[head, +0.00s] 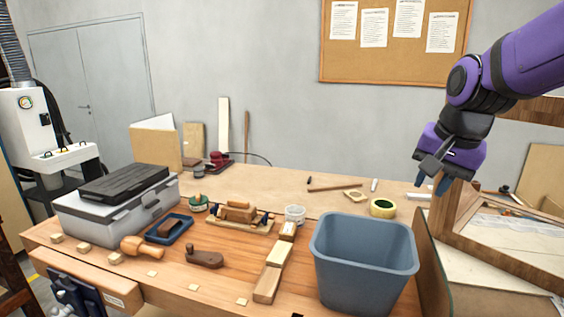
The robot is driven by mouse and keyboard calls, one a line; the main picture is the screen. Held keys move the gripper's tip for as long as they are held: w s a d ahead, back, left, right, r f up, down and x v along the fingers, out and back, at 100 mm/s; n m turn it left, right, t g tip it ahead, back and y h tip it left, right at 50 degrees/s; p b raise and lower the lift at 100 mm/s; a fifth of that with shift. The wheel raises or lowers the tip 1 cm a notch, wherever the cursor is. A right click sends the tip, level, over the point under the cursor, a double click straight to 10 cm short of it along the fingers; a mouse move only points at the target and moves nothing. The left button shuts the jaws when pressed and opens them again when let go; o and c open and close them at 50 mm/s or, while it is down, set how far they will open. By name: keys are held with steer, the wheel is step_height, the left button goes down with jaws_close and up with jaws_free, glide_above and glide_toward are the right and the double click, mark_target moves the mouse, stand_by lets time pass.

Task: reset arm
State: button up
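My gripper (433,184) hangs at the end of my purple arm on the right side of the head view. It points down and sits above the right end of the workbench (140,262), up and to the right of a blue-grey bin (365,265). Its fingertips look dark blue with a gap between them, and I see nothing held there. The fingers are small in the picture, but they appear apart.
A grey toolbox (115,213) stands at the bench's left. A wooden mallet (140,247), a blue tray (169,229), wood blocks (267,284) and a yellow tape roll (383,207) lie on the bench. A wooden frame (450,212) stands at right, close to my gripper.

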steer(key=s+d+r+n+t, duration=0.1)
steer(key=s+d+n, duration=0.2)
steer(key=s+n, duration=0.4)
steer(key=shift+s+t+h, duration=0.3)
steer(key=shift+s, duration=4.15)
